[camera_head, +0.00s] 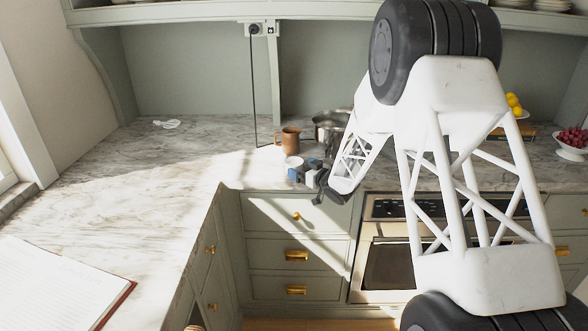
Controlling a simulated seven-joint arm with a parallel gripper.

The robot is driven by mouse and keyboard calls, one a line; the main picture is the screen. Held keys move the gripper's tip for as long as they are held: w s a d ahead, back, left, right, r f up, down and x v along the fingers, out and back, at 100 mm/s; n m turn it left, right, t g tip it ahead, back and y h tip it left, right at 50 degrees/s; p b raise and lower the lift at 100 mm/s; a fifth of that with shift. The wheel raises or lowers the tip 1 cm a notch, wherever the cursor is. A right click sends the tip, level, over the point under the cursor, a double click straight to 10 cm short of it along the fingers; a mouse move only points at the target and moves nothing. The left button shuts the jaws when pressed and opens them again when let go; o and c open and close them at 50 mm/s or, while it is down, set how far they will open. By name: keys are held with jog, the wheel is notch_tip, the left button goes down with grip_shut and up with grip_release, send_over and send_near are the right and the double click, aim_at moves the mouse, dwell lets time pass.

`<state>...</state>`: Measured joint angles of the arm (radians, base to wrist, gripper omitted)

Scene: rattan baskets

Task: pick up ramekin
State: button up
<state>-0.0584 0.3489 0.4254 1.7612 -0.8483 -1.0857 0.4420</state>
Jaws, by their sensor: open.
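A small white round dish (293,161), which looks like the ramekin, stands on the marble counter near its front edge. My gripper (302,171) is open at the end of my white arm, right beside the dish on its near right side. Its dark and bluish fingers overlap the dish's lower edge in the picture. I cannot tell whether they touch it or whether the dish lies between them.
A copper-brown mug (288,138) stands just behind the dish, and a metal pot (329,124) behind my arm. A black cord (254,90) hangs from the wall outlet. An open notebook (52,287) lies at the front left. The left counter (110,190) is mostly clear.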

aim_at(300, 166)
jog(key=shift+x, duration=2.25)
jog(key=c, duration=1)
jog(key=shift+r, duration=0.15)
jog(key=shift+c, duration=0.2)
jog(key=v, duration=1.8)
jog(key=shift+f, duration=0.35)
jog(key=shift+a, duration=0.1)
